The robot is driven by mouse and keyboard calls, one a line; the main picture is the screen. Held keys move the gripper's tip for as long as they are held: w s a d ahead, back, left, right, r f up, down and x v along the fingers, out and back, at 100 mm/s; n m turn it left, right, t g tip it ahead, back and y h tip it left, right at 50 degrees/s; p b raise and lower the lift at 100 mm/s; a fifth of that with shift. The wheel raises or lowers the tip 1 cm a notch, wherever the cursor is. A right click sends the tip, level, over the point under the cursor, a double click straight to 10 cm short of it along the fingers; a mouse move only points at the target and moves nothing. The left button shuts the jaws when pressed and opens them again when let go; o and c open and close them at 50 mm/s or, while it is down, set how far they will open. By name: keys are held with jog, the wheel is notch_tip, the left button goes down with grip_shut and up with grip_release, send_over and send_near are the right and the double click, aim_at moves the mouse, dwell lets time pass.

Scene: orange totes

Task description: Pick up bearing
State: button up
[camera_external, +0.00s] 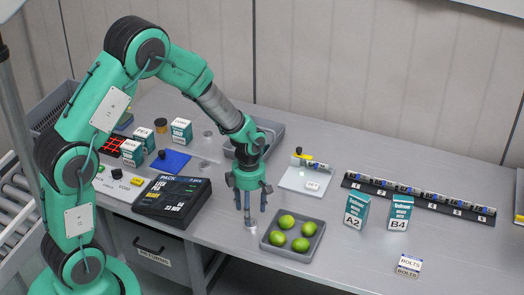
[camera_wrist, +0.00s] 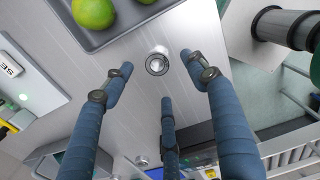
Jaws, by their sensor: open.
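The bearing (camera_wrist: 157,63) is a small round metal ring standing on the grey table in the wrist view. In the external view the bearing (camera_external: 251,225) sits directly under my gripper (camera_external: 249,207), left of the lime tray. My gripper (camera_wrist: 160,77) points down with its blue fingers spread apart and nothing between them. In the wrist view the bearing appears just beyond the fingertips, between the two outer fingers. I cannot tell the exact height of the fingertips above it.
A grey tray (camera_external: 264,241) with several limes (camera_external: 301,244) stands close on the right. A black PACK device (camera_external: 172,199) is on the left. An empty grey tray (camera_external: 268,134) lies behind my gripper. Boxes A2 (camera_external: 356,211) and B4 (camera_external: 399,213) stand farther right. The front right table is mostly clear.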

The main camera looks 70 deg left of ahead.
dwell(0.3)
jog(key=shift+w+a+f+b, duration=0.15)
jog(key=shift+f+b, duration=0.35)
jog(key=shift+f, duration=2.1)
jog(key=shift+c, duration=0.5)
jog(key=c, duration=1.2)
